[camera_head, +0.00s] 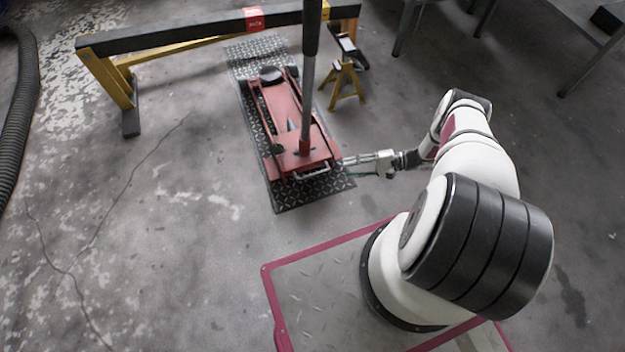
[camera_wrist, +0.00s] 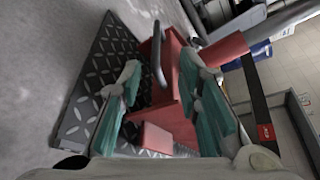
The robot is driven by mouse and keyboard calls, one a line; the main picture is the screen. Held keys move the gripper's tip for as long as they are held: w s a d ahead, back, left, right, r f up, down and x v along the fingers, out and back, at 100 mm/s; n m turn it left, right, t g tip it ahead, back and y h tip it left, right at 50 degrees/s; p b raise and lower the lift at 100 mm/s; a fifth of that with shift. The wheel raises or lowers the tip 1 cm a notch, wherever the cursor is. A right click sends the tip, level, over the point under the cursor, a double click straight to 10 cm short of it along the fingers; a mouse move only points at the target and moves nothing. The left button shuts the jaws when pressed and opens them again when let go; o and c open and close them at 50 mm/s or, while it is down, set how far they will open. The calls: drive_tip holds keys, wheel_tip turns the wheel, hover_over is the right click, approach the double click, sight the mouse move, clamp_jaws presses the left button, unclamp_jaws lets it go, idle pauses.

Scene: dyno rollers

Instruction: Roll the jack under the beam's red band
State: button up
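The red floor jack (camera_head: 290,120) stands on a dark diamond-plate mat (camera_head: 315,190), with its round saddle (camera_head: 271,76) toward the beam and its long handle (camera_head: 307,85) upright. The dark beam (camera_head: 180,33) carries a red band (camera_head: 254,18), beyond the jack's saddle end. My gripper (camera_head: 346,164) is low beside the jack's near right corner. In the wrist view, its teal fingers (camera_wrist: 165,100) are spread apart. The jack's grey grab bar (camera_wrist: 158,55) appears in the gap between them, and the red jack body (camera_wrist: 180,110) lies behind. Contact cannot be told.
A yellow jack stand (camera_head: 345,80) stands right of the mat. The beam's yellow leg (camera_head: 108,80) is at left. A black hose (camera_head: 18,100) runs along the left edge. Table legs (camera_head: 405,28) are at upper right. The floor left of the mat is clear.

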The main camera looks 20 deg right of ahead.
sight(319, 174)
drive_tip(key=b+x, duration=0.2)
drive_tip(key=x, duration=1.2)
drive_tip(key=shift+s+f, duration=0.1)
drive_tip(key=shift+f, duration=0.1)
clamp_jaws()
